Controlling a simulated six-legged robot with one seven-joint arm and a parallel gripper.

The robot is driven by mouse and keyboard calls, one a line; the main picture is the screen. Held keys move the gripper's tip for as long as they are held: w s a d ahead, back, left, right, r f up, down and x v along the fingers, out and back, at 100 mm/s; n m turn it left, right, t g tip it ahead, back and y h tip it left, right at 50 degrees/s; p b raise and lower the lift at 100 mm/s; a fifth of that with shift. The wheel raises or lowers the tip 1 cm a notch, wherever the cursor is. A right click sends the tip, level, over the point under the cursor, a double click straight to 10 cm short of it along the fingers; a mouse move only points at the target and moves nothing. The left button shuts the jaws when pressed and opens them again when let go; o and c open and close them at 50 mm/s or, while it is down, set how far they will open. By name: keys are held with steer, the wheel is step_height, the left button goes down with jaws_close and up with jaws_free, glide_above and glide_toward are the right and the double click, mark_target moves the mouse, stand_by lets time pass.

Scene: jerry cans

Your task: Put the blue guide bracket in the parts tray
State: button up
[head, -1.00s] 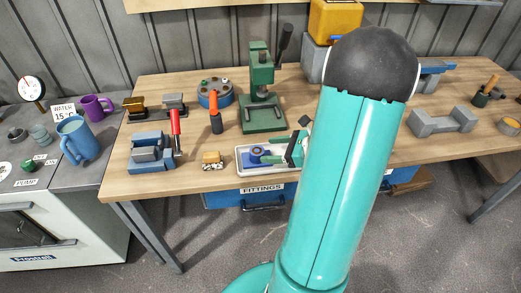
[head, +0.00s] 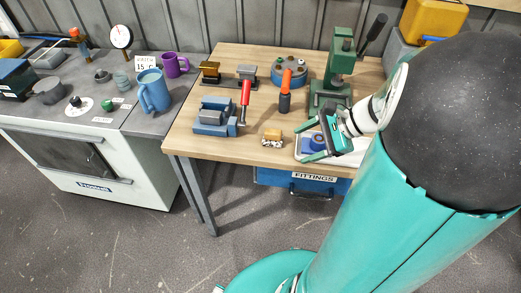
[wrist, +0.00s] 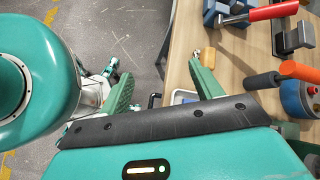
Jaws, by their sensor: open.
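The white parts tray (head: 345,160) sits at the front edge of the workbench. A blue piece with a round, darker top (head: 317,141), which looks like the blue guide bracket, lies in the tray's left part. My gripper (head: 309,149) is over the tray's left end, its jaws open beside and in front of the blue piece. Whether it touches the piece cannot be told. In the wrist view my open gripper (wrist: 161,70) has nothing between its fingertips, and a bit of the tray (wrist: 184,97) shows beyond the palm; the blue piece is not clearly visible there.
Left of the tray are a yellow-and-speckled block (head: 272,138), a blue vise (head: 214,117) and an orange-handled tool (head: 286,92). A green press (head: 335,85) stands close behind. A blue FITTINGS drawer (head: 300,182) hangs below.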

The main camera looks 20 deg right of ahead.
steer(key=s+a+r+n+h, duration=0.2)
steer(key=a+r+n, duration=0.3)
steer(key=a+n, duration=0.3)
steer(key=s+a+r+n+h, duration=0.2)
steer(key=a+r+n+h, duration=0.2)
steer(key=a+n, duration=0.4)
steer(key=n+h, duration=0.1)
steer(key=n, duration=0.2)
steer(key=shift+s+r+n+h, duration=0.3)
steer(key=shift+s+r, duration=0.05)
steer(key=shift+s, duration=0.05)
